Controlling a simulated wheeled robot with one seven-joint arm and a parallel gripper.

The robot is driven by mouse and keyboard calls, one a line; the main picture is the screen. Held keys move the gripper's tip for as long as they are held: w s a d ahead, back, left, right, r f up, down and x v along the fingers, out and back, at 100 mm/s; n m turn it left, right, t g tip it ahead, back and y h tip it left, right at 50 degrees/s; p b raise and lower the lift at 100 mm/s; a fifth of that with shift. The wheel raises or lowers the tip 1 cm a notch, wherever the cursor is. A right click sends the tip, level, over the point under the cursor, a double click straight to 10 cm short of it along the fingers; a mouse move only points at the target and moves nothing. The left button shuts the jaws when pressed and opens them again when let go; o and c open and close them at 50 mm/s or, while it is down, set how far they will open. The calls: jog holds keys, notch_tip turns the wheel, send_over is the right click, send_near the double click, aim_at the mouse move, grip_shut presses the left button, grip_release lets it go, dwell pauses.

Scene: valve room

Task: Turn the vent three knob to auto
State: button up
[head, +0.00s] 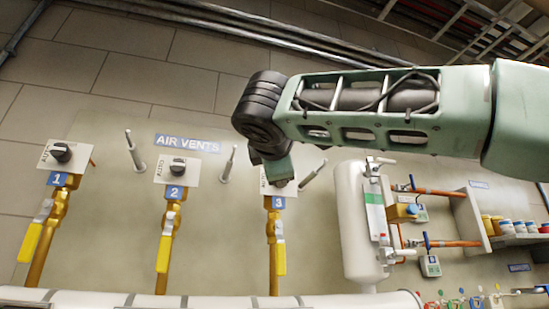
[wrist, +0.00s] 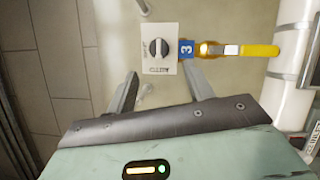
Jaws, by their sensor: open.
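The vent three knob (wrist: 158,48) is a black knob on a white plate (wrist: 150,65) with lettering, beside the blue number 3 label (wrist: 186,48). It shows in the wrist view just beyond my fingertips. In the head view my arm hides the knob, and only part of its plate shows above the 3 label (head: 278,203). My gripper (wrist: 160,78) is open and empty. Its two fingers point at the plate, one to each side, with the knob ahead of the gap and apart from them. The plate's lettering is too small to read surely.
Vent knobs one (head: 62,152) and two (head: 178,167) are to the left under the AIR VENTS sign (head: 187,143). Metal rods (head: 228,164) stick out between them. Yellow-handled valves (head: 279,253) hang below. A white tank (head: 355,225) stands close on the right.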

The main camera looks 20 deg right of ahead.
jog(key=b+v, duration=0.1)
jog(key=v, duration=0.7)
jog(key=shift+s, duration=0.4)
jog(key=shift+a, duration=0.15)
jog(key=a+f+g+y, duration=0.2)
jog(key=f+g, duration=0.1)
jog(key=f, duration=0.9)
jog(key=a+f+n+g+y, duration=0.1)
jog(key=a+f+g+y, duration=0.15)
jog(key=f, duration=0.95)
jog(key=a+f+g+y, duration=0.2)
jog(key=f+g, duration=0.1)
jog(key=f, duration=0.9)
jog(key=s+d+f+m+g, duration=0.2)
jog(key=s+f, duration=0.4)
jog(key=f, duration=0.3)
jog(key=s+d+f+m+g+y, duration=0.1)
jog(key=s+d+f+m+g, duration=0.2)
jog(key=f, duration=0.5)
jog(key=s+d+f+m+g, duration=0.2)
jog(key=s+f+m+g, duration=0.2)
jog(key=s+f, duration=0.4)
jog(key=shift+s+d+f, duration=0.3)
jog(key=shift+d+f, duration=0.05)
jog(key=shift+f, duration=0.45)
